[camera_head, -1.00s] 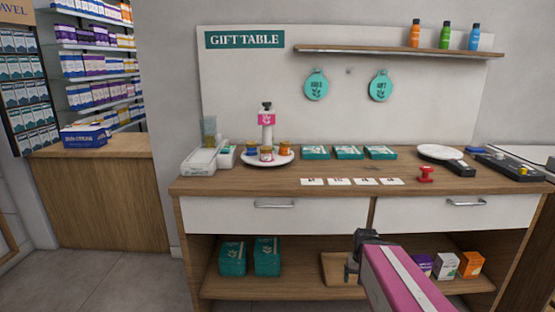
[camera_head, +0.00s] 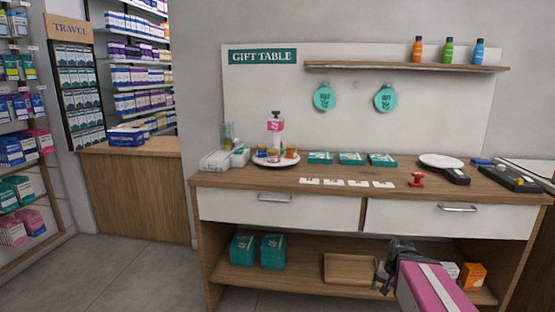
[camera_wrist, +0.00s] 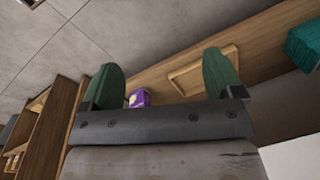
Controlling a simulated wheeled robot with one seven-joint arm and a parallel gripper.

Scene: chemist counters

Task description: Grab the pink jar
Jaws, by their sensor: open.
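Several small jars stand on a round white stand (camera_head: 290,163) at the left part of the gift table. The front jar (camera_head: 273,156) looks pinkish, but it is too small to be sure of its colour; a blue jar (camera_head: 261,151) and an orange jar (camera_head: 291,151) are beside it. My gripper (camera_head: 388,268) is low in front of the table's lower shelf, well right of and below the jars. In the wrist view its two green fingers (camera_wrist: 163,78) are spread apart and empty. No jar shows in the wrist view.
White cards (camera_head: 333,182) lie in front. A wooden tray (camera_head: 351,267) is on the lower shelf. Floor at left is clear.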

